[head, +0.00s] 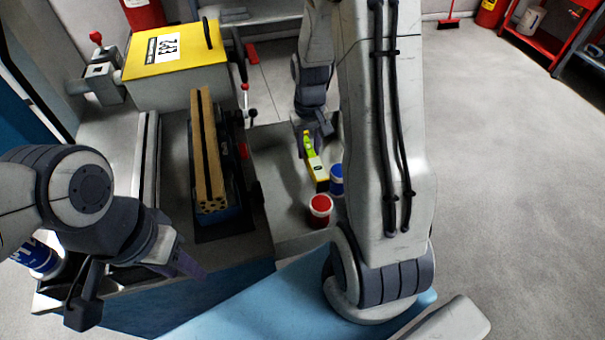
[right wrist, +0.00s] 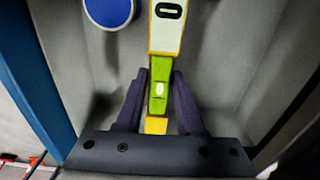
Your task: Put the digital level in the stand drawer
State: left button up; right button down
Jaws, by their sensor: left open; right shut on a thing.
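The digital level (head: 317,172) is a yellow and lime-green bar with a small dark display. My right gripper (head: 307,137) is shut on its green part. In the right wrist view, the level (right wrist: 166,35) lies lengthwise between the two dark fingers (right wrist: 158,88). It is over a grey, walled space that looks like the open stand drawer (head: 283,215). I cannot tell whether the level touches its floor. My left gripper (head: 135,292) is open and empty at the lower left, beside the stand's front.
A red-topped can (head: 320,206) and a blue-topped can (head: 337,180) stand close to the level. A long brown block (head: 206,150) sits in the machine at the left, by a yellow box (head: 172,55). Open floor (head: 510,170) lies to the right.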

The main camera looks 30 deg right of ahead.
aim_at(307, 174)
notch_tip(307, 174, down, 7)
jog(key=shift+w+a+r, duration=0.1)
dwell(0.3)
jog(key=shift+f+b, duration=0.25)
jog(key=shift+b, duration=0.05)
jog(key=c, duration=0.5)
grip_release()
jog(key=shift+r, duration=0.2)
notch_tip(307, 174, up, 12)
jog(key=shift+r+p, duration=0.1)
jog(key=shift+p, duration=0.45)
